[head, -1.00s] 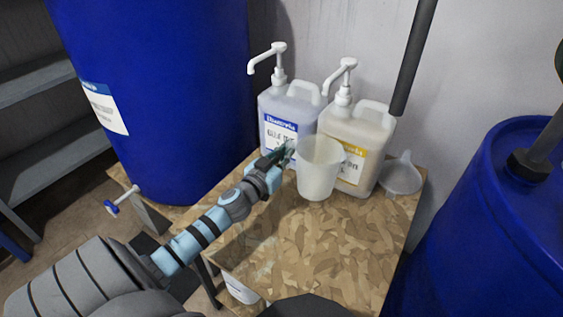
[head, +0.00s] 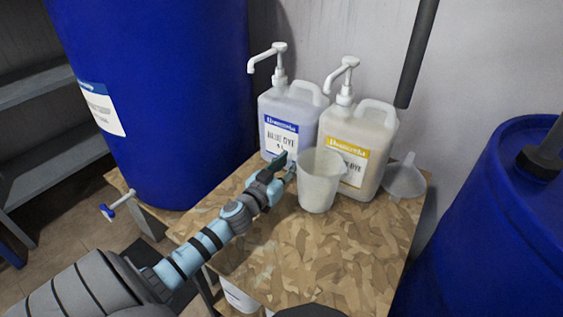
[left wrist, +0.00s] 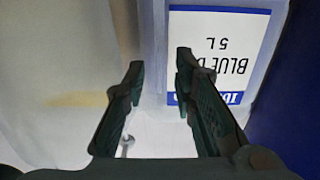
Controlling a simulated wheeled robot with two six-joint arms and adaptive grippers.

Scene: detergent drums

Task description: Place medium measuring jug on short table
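The measuring jug (head: 318,185) is a translucent white cup. It stands upright on the chipboard-topped table (head: 330,255), in front of the dye bottles. In the left wrist view the jug (left wrist: 50,130) fills the left side, close to the fingers. My left gripper (head: 285,166) is just left of the jug in the head view. Its two fingers (left wrist: 159,68) are apart with nothing between them, and whether one touches the jug's wall is unclear. My right gripper is not in view.
A blue dye bottle (head: 282,112) and a yellow-labelled bottle (head: 366,130), both with pumps, stand behind the jug. A funnel (head: 404,180) lies at the right. Large blue drums (head: 160,100) flank the table. The table's front part is clear.

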